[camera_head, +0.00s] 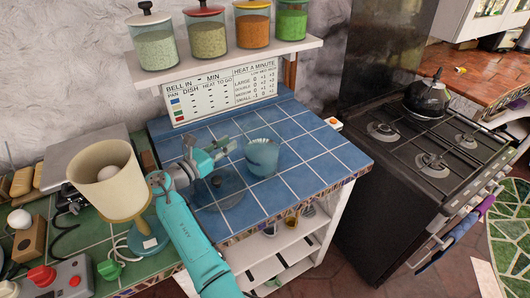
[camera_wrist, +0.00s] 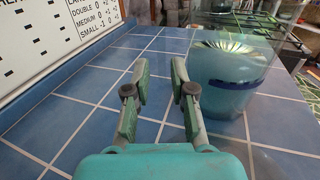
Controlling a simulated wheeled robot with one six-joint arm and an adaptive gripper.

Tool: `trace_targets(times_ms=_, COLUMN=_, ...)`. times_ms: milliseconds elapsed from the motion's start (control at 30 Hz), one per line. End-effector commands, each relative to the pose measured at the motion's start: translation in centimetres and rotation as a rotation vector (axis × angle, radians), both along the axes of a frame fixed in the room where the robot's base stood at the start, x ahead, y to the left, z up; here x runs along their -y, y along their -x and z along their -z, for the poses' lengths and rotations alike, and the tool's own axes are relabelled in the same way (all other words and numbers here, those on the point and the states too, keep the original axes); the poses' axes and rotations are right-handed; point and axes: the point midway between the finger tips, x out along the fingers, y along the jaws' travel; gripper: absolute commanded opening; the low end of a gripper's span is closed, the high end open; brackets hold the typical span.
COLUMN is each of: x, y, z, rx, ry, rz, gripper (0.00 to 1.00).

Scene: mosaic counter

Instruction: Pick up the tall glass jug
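A clear, bluish glass vessel, which looks like the glass jug (camera_head: 262,157), stands upright on the blue tiled counter (camera_head: 320,170). In the wrist view the glass jug (camera_wrist: 228,85) is large at the right, beyond and to the right of my fingers. My gripper (camera_head: 226,149) is just left of the jug in the head view. In the wrist view my gripper (camera_wrist: 160,78) is open, with only tiles between its fingers. The jug's handle cannot be made out.
A dark, see-through round thing (camera_head: 218,187) lies on the tiles below my gripper. A printed sign (camera_head: 222,92) stands behind, under a shelf (camera_head: 225,60) of lidded jars. A cream lamp (camera_head: 105,185) stands left; a black stove (camera_head: 420,150) is right.

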Motion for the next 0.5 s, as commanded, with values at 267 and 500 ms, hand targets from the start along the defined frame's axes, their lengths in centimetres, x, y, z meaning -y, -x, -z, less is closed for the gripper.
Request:
trace_targets(times_ms=267, x=1.5, y=-1.8, z=-0.2, rx=0.0, ry=-0.004, rz=0.001, gripper=0.24)
trace_targets(times_ms=500, x=3.7, y=-4.4, z=-0.3, rx=0.0, ry=-0.004, rz=0.002, gripper=0.24)
